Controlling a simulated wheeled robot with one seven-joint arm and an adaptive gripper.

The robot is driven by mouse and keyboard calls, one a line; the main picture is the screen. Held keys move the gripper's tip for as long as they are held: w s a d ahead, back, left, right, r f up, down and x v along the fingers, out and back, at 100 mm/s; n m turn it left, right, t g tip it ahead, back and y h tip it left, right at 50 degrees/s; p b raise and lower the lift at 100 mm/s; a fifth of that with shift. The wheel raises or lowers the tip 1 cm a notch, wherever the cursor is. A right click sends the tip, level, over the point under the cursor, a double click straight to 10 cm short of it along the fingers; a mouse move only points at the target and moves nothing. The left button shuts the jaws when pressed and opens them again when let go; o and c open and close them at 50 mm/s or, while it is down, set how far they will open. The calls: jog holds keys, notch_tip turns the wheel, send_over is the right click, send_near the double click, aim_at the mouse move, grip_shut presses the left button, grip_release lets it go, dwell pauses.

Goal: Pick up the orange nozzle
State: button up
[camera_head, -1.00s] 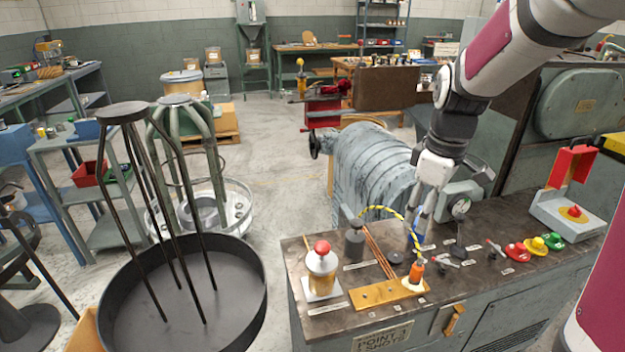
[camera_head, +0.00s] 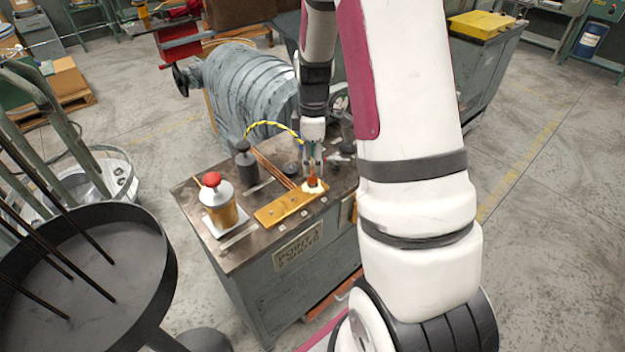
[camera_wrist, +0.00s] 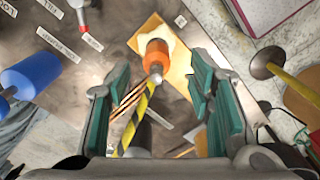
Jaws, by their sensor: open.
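The orange nozzle (camera_wrist: 156,54) stands on a cream base at the end of a yellow plate (camera_wrist: 178,72), with a yellow-and-black striped hose (camera_wrist: 141,112) attached to it. In the head view the nozzle (camera_head: 312,179) sits at the right end of the plate (camera_head: 277,208), partly covered by my fingers. My gripper (camera_head: 313,154) is just above and around it there. In the wrist view my gripper (camera_wrist: 160,95) is open, its teal pads left and right, the nozzle ahead between them and apart from both pads.
An amber bottle with a red knob (camera_head: 222,205) stands left of the plate on the bench top. A dark bottle (camera_head: 247,165) stands behind the plate. In the wrist view a blue cylinder (camera_wrist: 32,76) lies left of my fingers. Copper-coloured rods (camera_head: 275,170) lie behind the plate.

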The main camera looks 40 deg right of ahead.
aim_at(313, 169)
jog(key=shift+w+f, duration=0.2)
jog(key=shift+f, duration=2.5)
grip_shut()
